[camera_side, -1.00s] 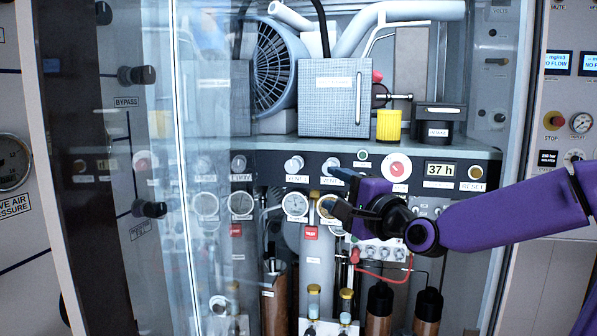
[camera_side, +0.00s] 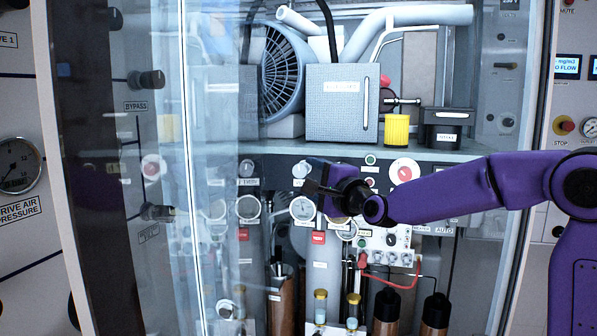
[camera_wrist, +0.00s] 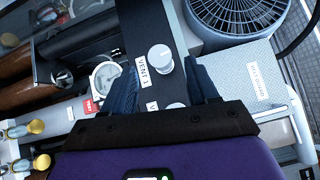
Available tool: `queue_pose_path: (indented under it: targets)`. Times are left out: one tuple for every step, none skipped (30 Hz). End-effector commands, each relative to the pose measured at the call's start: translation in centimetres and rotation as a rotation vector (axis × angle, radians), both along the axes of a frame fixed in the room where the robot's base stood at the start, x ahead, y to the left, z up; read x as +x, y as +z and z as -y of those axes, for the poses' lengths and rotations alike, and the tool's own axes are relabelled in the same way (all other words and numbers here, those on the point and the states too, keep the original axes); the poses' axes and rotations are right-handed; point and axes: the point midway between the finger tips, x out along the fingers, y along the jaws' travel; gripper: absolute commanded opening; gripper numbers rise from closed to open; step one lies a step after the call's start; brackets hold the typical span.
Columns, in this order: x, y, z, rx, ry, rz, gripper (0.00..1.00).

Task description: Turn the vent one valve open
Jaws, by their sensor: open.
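The vent one valve is a round white knob (camera_wrist: 160,58) labelled VENT 1, on a dark strip in the wrist view. In the side view the knob (camera_side: 301,169) stands on the dark panel above a round gauge. My gripper (camera_wrist: 159,68) is open and empty, with one blue finger on each side of the knob in the wrist view. I cannot tell whether the fingers reach its depth or touch it. In the side view my gripper (camera_side: 314,178) is just right of the knob and hides the neighbouring valve.
A glass door (camera_side: 190,100) stands at the left of the cabinet. A grey box (camera_side: 342,118) and a fan (camera_side: 284,75) are on the shelf above the knobs. White gauges (camera_side: 302,208) and a red tag (camera_side: 318,237) lie below. A red-centred button (camera_side: 405,171) is to the right.

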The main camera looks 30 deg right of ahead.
Motion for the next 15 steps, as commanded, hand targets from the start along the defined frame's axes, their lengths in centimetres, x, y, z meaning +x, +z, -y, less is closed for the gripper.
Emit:
queue_pose_path:
  targets:
    - [0.9, 0.0, 0.1, 0.000, -0.002, 0.000, 0.59]
    - [1.3, 0.0, 0.1, -0.001, -0.002, 0.000, 0.59]
    - [1.9, 0.0, 0.1, -0.001, -0.001, -0.001, 0.59]
    - [2.4, 0.1, 0.1, -0.001, -0.001, -0.001, 0.59]
    - [2.8, 0.1, 0.1, -0.001, -0.001, 0.000, 0.59]
    - [3.3, 0.1, 0.1, -0.001, -0.001, -0.001, 0.59]
    - [3.7, 0.2, 0.1, -0.001, -0.001, 0.001, 0.59]
    - [4.1, 0.1, 0.1, -0.001, -0.002, 0.000, 0.59]
    - [4.6, 0.2, 0.1, -0.001, -0.001, 0.000, 0.59]
    - [4.9, 0.2, 0.1, -0.001, -0.001, 0.000, 0.59]
    - [5.2, 0.2, 0.1, -0.001, -0.001, -0.001, 0.59]
    - [5.6, 0.3, 0.1, -0.001, -0.001, 0.001, 0.59]
    - [5.8, 0.3, 0.1, -0.001, -0.002, 0.000, 0.59]
    - [6.0, 0.3, 0.1, -0.001, -0.002, 0.000, 0.59]
    - [6.3, 0.3, 0.1, -0.001, -0.002, 0.001, 0.59]
